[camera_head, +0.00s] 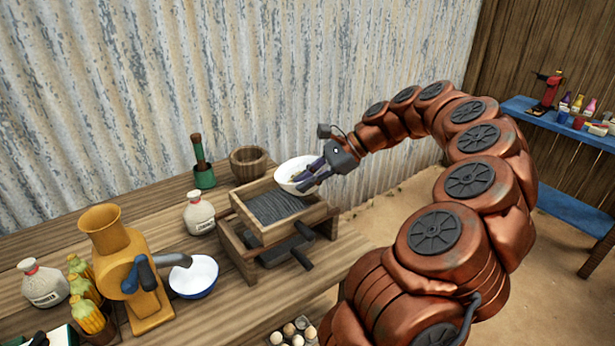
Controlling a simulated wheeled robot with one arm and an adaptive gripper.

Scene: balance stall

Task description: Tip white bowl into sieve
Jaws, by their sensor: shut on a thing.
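A white bowl (296,170) is at the far right corner of the sieve, with my gripper (310,178) shut on its right side. The bowl looks raised to about the height of the sieve's rim; I cannot tell whether it touches the rim. Its inside is partly hidden by the gripper fingers, and I cannot make out clearly what it holds. The sieve (275,206) is a wooden frame with a dark ribbed mesh, standing on a wooden stand with dark handles. The mesh looks bare.
A yellow grinder (113,255) and a second white bowl with a blue rim (193,276) stand left of the sieve. A corrugated wall (230,70) is behind.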

